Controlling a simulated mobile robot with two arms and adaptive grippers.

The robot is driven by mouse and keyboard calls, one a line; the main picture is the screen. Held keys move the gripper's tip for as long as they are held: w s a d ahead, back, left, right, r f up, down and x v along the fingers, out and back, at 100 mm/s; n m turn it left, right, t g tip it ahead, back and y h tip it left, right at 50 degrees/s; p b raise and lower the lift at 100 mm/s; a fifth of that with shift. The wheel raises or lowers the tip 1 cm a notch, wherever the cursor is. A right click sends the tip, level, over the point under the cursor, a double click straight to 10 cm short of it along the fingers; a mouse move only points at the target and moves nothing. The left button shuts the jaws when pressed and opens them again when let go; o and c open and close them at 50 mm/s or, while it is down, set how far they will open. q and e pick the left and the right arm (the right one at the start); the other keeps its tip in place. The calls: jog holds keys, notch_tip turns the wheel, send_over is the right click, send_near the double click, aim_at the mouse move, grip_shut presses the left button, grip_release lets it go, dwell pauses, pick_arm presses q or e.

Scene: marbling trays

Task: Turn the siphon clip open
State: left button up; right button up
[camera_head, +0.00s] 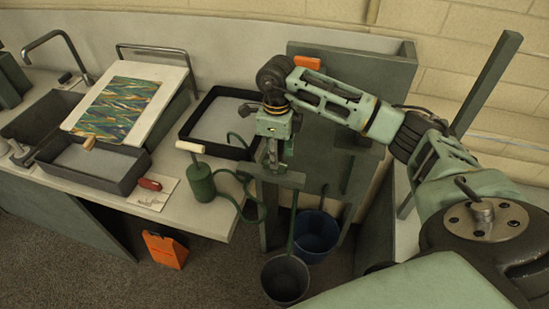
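A dark green siphon hose (258,211) loops over the counter's right end by a green hand pump (200,181) with a cream handle. A hose length also hangs down into a grey bucket (285,279). My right gripper (272,160) points down at a small grey-green ledge beside the black-rimmed tray (186,133). The siphon clip cannot be made out; the gripper may cover it. Its fingers look close together, but I cannot tell whether they hold anything. My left gripper is out of view.
A blue bucket (316,232) stands behind the grey one. A grey tray (92,166), a marbled sheet (118,108) on a slanted board, and a red-handled tool (150,184) lie left. A grey-green upright panel (384,75) stands close behind my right arm.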

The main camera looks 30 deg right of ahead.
jog(key=shift+f, duration=0.8)
jog(key=shift+w+f+p, duration=0.15)
jog(key=shift+f+p, duration=0.1)
jog(key=shift+f, duration=0.3)
jog(key=shift+w+f+p, duration=0.15)
jog(key=shift+f+p, duration=0.05)
jog(key=shift+f, duration=0.6)
jog(key=c, duration=0.5)
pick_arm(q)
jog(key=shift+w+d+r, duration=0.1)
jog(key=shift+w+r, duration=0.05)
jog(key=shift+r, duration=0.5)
pick_arm(e)
grip_shut()
